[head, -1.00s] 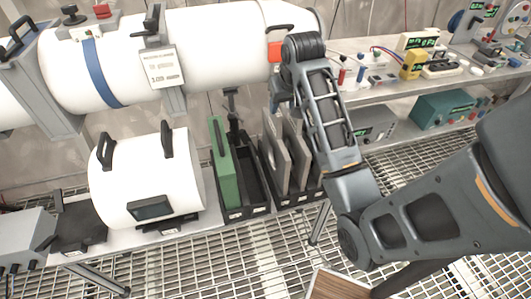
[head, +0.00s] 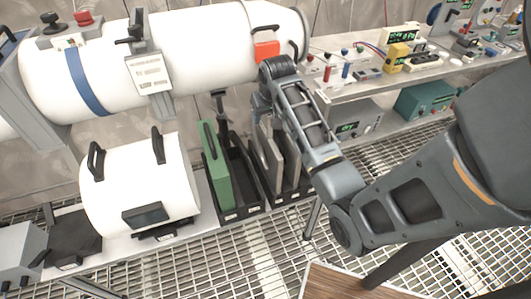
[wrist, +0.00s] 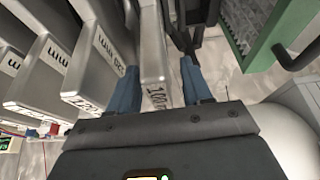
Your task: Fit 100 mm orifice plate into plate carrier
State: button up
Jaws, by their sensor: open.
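The grey orifice plate marked 100 (wrist: 155,70) stands upright between the two blue fingertips of my gripper (wrist: 160,88) in the wrist view. My gripper is open, with one finger on each side of the plate, and I cannot tell whether either touches it. In the head view my wrist hides the fingers, above grey plates (head: 270,158) standing in a black rack (head: 280,196). Other marked plates (wrist: 105,50) stand to the left in the wrist view. I cannot tell for certain which part is the plate carrier.
A green slab with a handle (head: 215,170) stands in a black holder (head: 238,205) left of the plates. A white cylinder with handles (head: 135,185) sits farther left. The large white tunnel (head: 200,55) runs behind. Instruments (head: 425,105) fill the right shelves.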

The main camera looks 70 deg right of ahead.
grip_shut()
dwell(0.4)
dwell(1.0)
